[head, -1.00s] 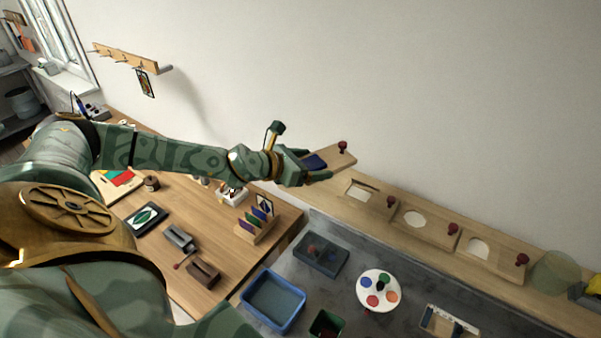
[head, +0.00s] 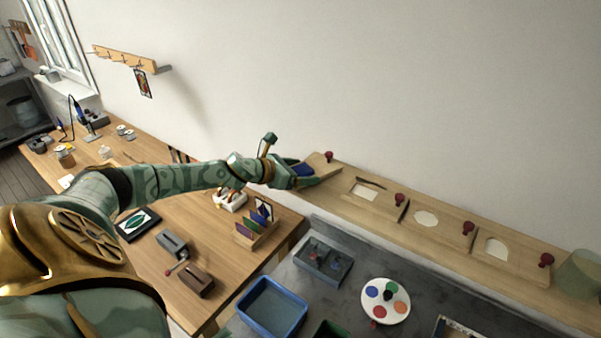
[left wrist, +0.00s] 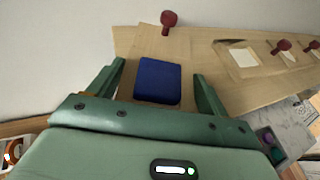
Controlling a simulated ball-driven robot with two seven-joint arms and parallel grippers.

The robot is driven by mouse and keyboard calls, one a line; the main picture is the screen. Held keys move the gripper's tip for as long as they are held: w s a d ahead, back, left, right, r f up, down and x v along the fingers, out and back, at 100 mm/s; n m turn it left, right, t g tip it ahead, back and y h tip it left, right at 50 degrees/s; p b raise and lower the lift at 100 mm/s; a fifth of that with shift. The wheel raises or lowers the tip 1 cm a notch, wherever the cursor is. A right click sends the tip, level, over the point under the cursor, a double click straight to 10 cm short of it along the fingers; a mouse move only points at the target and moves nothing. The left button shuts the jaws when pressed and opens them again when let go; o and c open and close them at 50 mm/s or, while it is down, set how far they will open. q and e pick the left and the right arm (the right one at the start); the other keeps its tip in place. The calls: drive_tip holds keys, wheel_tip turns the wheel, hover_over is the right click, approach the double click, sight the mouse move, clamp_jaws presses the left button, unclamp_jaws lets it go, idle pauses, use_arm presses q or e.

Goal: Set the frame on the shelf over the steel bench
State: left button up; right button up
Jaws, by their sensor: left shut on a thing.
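My left gripper (head: 304,174) is shut on a pale wooden frame (head: 322,162) with a dark red knob and a dark blue square patch. In the left wrist view the frame (left wrist: 140,46) lies between the two green fingers, its knob at the far end. It is at the left end of the long wooden shelf (head: 352,207) above the grey steel bench (head: 425,283). I cannot tell whether the frame touches the shelf. My right gripper is not in view.
Three similar boards with red knobs stand along the shelf, the nearest (head: 378,190) just right of the held frame. A greenish glass jar (head: 580,275) is at the shelf's right. The bench holds a blue tray (head: 272,307), a grey tray (head: 323,262) and a palette (head: 386,300).

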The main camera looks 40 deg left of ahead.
use_arm(q)
drive_tip(key=shift+r, duration=0.1)
drive_tip(key=shift+f, duration=0.2)
drive_tip(key=o, duration=1)
drive_tip(key=shift+o, duration=0.2)
drive_tip(key=shift+r, duration=0.15)
drive_tip(key=shift+s, duration=0.2)
drive_tip(key=p+v, duration=0.1)
drive_tip(key=v, duration=1)
drive_tip(key=shift+s+r, duration=0.2)
drive_tip(key=shift+s, duration=0.1)
drive_tip(key=shift+s+a+f, duration=0.1)
drive_tip(key=shift+a, duration=0.05)
